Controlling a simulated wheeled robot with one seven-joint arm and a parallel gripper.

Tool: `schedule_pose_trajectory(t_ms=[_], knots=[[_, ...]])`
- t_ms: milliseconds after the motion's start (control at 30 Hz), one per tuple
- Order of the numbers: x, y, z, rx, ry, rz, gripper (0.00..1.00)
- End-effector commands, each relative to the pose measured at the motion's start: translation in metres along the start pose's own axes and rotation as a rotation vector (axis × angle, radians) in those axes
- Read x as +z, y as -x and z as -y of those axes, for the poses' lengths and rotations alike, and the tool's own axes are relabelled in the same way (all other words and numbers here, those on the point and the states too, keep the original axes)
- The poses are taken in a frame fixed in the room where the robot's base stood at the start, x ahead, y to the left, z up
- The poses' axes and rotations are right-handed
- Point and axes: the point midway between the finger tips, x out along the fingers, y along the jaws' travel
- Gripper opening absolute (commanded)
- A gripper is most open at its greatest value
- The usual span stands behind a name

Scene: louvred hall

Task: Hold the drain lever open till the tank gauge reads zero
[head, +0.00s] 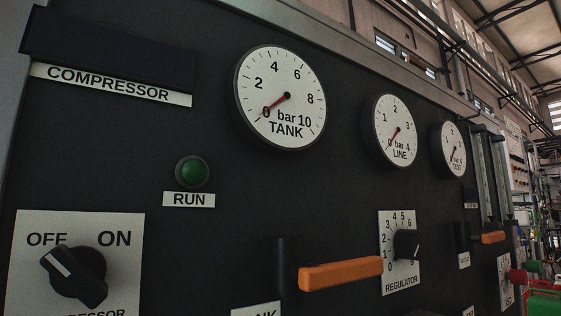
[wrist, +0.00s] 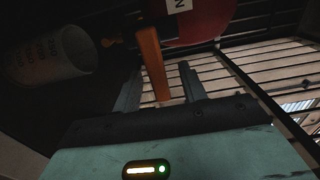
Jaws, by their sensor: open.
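The round white tank gauge (head: 280,97) is on the black panel in the head view. Its red needle points at or very near 0. In the wrist view an orange lever (wrist: 151,58) reaches between the two fingers of my gripper (wrist: 160,75). The fingers are apart, one on each side of the lever, with visible gaps; neither clearly touches it. A white label, partly cut off, and a dark red rounded body (wrist: 205,22) are beside the lever. My gripper is not in the head view.
The compressor switch (head: 75,276) points to OFF. The run lamp (head: 192,171) looks dark green. Another view of an orange handle (head: 340,274) shows it level on the panel, near the regulator knob (head: 406,245). A pale cylinder (wrist: 52,53) is at left in the wrist view.

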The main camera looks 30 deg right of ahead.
Motion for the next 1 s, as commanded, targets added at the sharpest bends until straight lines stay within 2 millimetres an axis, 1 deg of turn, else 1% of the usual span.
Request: schedule_pose_trajectory(t_ms=[167, 500, 633, 767, 1000], knots=[[-0.001, 0.013, 0.001, 0.001, -0.001, -0.002, 0.42], [0.000, 0.052, 0.000, 0.003, -0.002, -0.002, 0.42], [0.000, 0.065, 0.000, 0.002, -0.002, -0.002, 0.42], [0.000, 0.070, 0.000, 0.002, -0.002, -0.001, 0.42], [0.000, 0.070, 0.000, 0.001, -0.002, -0.001, 0.42]])
